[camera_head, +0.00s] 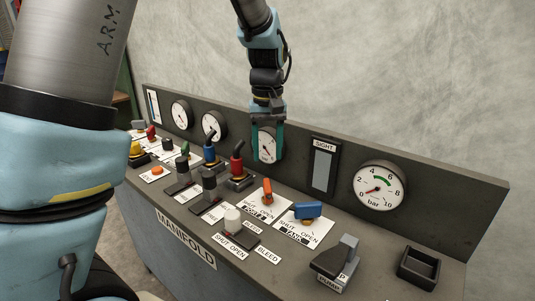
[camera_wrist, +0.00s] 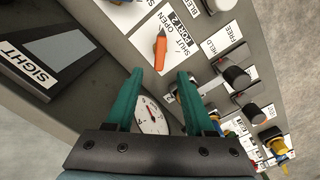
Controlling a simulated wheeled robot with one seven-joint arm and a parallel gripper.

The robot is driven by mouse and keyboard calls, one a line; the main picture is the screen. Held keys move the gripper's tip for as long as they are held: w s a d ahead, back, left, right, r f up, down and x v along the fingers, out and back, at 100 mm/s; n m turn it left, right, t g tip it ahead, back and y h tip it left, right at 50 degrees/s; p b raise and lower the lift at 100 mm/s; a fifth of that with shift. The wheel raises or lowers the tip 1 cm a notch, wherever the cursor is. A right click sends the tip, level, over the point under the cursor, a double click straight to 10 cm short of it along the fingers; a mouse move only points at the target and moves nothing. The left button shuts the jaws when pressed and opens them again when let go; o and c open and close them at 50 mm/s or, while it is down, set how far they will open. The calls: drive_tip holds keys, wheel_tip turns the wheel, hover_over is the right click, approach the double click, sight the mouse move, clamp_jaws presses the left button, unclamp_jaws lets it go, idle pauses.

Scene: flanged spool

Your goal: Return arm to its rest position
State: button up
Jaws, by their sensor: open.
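My gripper (camera_head: 267,148) hangs over the control panel from the top centre of the head view, with its two green fingers pointing down. It is in front of a round gauge in the upright back board, and the gauge dial shows between the fingers. In the wrist view my gripper (camera_wrist: 157,76) has its fingers spread apart with nothing between them. An orange lever (camera_wrist: 160,50) lies beyond the fingertips there, apart from them. The same orange lever (camera_head: 267,190) is on the panel top in the head view.
The MANIFOLD panel carries red (camera_head: 237,163) and blue (camera_head: 209,146) upright handles, a blue lever (camera_head: 307,210), a white knob (camera_head: 232,219) and a pump handle (camera_head: 345,250). A sight window (camera_head: 324,170), a bar gauge (camera_head: 379,188) and an empty black tray (camera_head: 419,267) are at the right.

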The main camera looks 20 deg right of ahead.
drive_tip(key=s+a+f+n, duration=0.1)
drive_tip(key=s+a+f, duration=0.1)
drive_tip(key=a, duration=1.3)
drive_tip(key=s+a+f+t, duration=0.1)
drive_tip(key=a, duration=1.4)
drive_tip(key=shift+s+f+n+t, duration=0.3)
drive_tip(key=shift+s+f+n, duration=0.05)
drive_tip(key=shift+f+n, duration=0.05)
drive_tip(key=shift+a, duration=0.1)
